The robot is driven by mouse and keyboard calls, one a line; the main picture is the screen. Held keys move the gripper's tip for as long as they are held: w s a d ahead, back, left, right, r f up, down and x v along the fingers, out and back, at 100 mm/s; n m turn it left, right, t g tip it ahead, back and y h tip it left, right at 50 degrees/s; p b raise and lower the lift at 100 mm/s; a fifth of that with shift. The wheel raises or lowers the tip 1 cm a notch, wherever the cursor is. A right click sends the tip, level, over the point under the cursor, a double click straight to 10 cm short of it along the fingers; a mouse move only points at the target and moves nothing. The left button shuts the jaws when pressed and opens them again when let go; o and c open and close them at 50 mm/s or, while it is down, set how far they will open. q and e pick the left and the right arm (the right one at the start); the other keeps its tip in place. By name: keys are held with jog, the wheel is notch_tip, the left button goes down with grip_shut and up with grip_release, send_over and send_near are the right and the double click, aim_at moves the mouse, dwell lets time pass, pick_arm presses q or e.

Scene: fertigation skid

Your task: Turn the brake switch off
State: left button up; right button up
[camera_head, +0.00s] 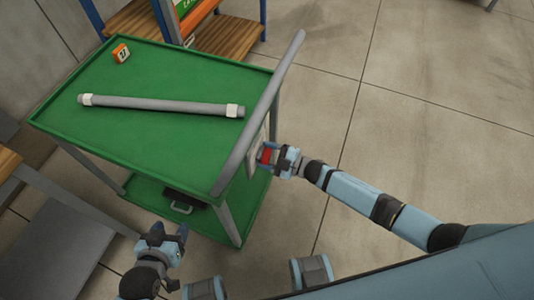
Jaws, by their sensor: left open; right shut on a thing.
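A green cart (190,72) with a grey push handle (262,110) stands in front of me. The brake switch (265,154) is a small red part on a light plate at the cart's right end, just below the handle. My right gripper (272,158) comes in from the right and is shut on the red switch. Its fingers cover part of the switch, so I cannot tell its exact position. My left gripper (172,236) is open and empty near the bottom of the view, in front of the cart and apart from it.
Wooden-topped benches stand at left (8,162) and behind (232,40). The floor at right is clear.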

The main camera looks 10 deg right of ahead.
jog(key=o, duration=0.9)
jog(key=v, duration=1.3)
jog(key=shift+s+d, duration=0.25)
jog(key=shift+d, duration=0.1)
